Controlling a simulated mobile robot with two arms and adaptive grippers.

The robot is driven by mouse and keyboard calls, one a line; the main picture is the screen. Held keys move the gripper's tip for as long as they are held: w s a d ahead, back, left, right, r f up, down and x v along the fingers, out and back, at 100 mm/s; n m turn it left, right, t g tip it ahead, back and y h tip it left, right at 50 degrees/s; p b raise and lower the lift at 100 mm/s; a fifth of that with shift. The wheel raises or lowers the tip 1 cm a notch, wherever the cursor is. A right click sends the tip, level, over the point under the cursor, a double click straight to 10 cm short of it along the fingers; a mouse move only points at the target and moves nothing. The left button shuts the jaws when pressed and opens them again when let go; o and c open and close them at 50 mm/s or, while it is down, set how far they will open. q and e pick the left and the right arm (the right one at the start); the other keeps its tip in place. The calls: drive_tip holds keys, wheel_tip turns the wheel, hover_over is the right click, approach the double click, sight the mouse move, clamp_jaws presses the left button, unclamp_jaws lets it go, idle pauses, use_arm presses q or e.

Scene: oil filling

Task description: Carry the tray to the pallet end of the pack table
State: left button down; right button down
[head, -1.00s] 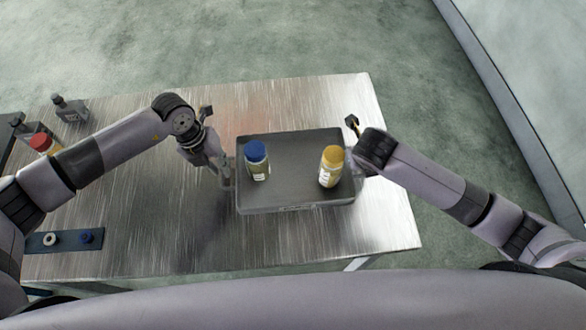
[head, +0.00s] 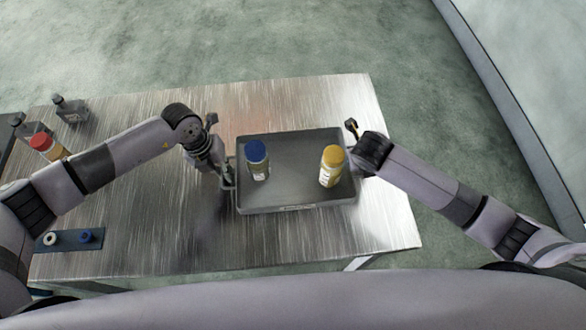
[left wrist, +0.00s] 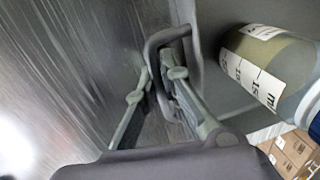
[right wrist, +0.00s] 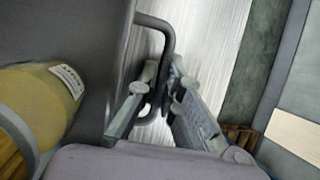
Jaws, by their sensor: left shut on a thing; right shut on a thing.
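The grey tray (head: 296,192) is on the metal pack table (head: 130,215), towards its right end. It holds a blue-capped bottle (head: 257,160) and a yellow-capped bottle (head: 331,167), both upright. My left gripper (head: 229,182) is at the tray's left side. In the left wrist view its fingers (left wrist: 160,88) are shut on the tray's loop handle (left wrist: 157,50). My right gripper is at the tray's right side, mostly hidden by its wrist in the head view. In the right wrist view its fingers (right wrist: 160,92) are shut on the other handle (right wrist: 168,45).
At the table's left stand a red-capped bottle (head: 48,147) and dark bottles (head: 70,110). A blue strip (head: 68,240) with small caps lies at the front left. Bare table lies right of the tray, up to the table's edge.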

use_arm(q)
drive_tip(key=shift+w+r, duration=0.1)
drive_tip(key=shift+r, duration=0.05)
use_arm(e)
drive_tip(key=shift+w+r, duration=0.1)
idle(0.5)
